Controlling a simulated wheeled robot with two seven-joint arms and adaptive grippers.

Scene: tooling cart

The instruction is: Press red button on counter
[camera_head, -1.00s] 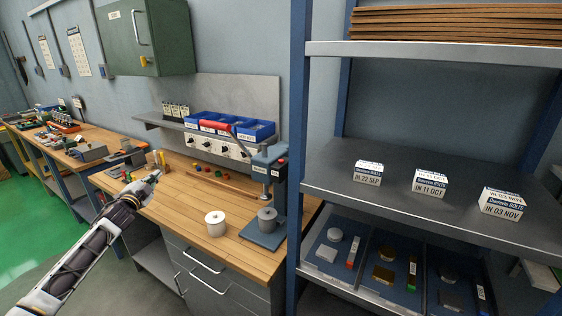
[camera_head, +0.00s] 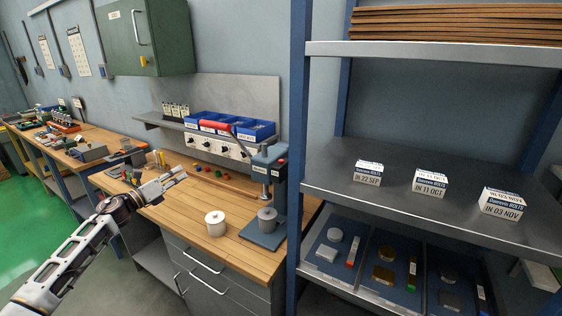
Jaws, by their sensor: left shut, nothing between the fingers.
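Small coloured round pieces, red, yellow and green among them, lie in a row on the wooden counter (camera_head: 184,221), towards its back. They are too small to tell which is a button. A red spot (camera_head: 280,162) also shows on the head of the blue-grey bench press (camera_head: 265,238) at the counter's right end. My left gripper (camera_head: 183,172) reaches in from the left over the counter, left of the coloured pieces. It is shut and empty, apart from the press. My right gripper is not in view.
Blue bins (camera_head: 256,130) sit on a shelf above a panel of black knobs (camera_head: 217,146). A blue-framed rack (camera_head: 300,120) with boxes stands at right. The counter's front is mostly clear.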

